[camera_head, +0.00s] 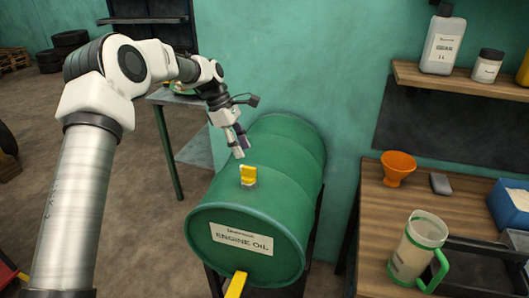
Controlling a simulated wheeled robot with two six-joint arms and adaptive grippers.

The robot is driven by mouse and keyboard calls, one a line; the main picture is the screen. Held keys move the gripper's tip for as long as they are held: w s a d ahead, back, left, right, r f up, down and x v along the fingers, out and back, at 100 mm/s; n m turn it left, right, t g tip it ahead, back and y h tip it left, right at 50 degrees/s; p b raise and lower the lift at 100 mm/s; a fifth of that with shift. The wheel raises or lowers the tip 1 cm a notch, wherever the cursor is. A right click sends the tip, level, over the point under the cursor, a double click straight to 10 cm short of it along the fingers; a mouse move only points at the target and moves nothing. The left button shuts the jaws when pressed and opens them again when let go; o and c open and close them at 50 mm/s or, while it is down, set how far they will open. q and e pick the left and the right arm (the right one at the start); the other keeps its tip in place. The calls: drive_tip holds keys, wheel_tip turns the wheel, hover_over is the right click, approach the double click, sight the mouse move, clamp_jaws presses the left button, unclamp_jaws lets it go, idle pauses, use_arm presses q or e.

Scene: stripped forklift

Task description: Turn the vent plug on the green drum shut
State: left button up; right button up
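The green drum (290,170) lies on its side on a dark stand, with an "ENGINE OIL" label on its front end. The vent plug (248,175) is yellow and stands up from the top of the drum near the front. My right gripper is not in view.
A yellow handle (236,285) sticks out below the drum's front end. At the right, a wooden bench (382,215) holds an orange funnel (397,168), a jug with a green handle (419,250) and a blue bin (510,205). A shelf (460,81) with bottles hangs above.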

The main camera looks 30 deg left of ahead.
sight(247, 167)
use_arm(q)
drive_tip(key=shift+s+d+f+p, duration=0.7)
drive_tip(key=shift+s+d+f, duration=0.3)
drive_tip(key=shift+s, duration=0.25)
drive_tip(key=f, duration=0.1)
drive_tip(key=w+f, duration=0.1)
drive_tip(key=d+f, duration=0.1)
drive_tip(key=f, duration=0.1)
drive_tip(key=shift+w, duration=0.15)
drive_tip(key=shift+w+f, duration=0.25)
drive_tip(key=shift+w, duration=0.05)
drive_tip(key=shift+s+r, duration=0.25)
drive_tip(key=shift+s, duration=0.05)
drive_tip(key=shift+c, duration=1.2)
drive_tip(key=shift+s, duration=0.1)
clamp_jaws()
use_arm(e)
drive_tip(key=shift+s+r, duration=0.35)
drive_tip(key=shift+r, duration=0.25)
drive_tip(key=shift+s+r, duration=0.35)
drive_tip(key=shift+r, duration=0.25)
